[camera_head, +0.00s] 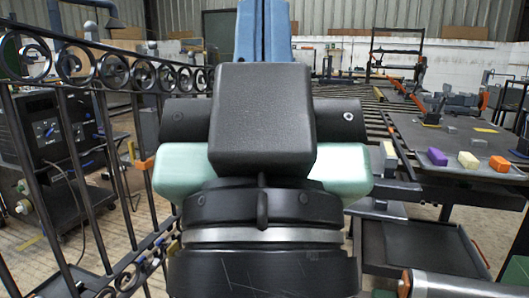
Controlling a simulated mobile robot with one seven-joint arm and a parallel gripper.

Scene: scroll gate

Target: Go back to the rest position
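My arm fills the middle of the head view, with dark and mint-green links raised in front of the camera. My gripper does not show; the arm links may hide it or it may be out of frame. A black metal scroll gate (112,72) with rings along its top rail and upright bars stands close on the left. The gate's right-hand part passes behind my arm and is partly hidden. I cannot tell whether the arm touches it.
A dark machine (58,140) stands behind the gate. A grey cylinder (460,284) lies at the lower right. A blue upright shape (264,30) rises behind my arm.

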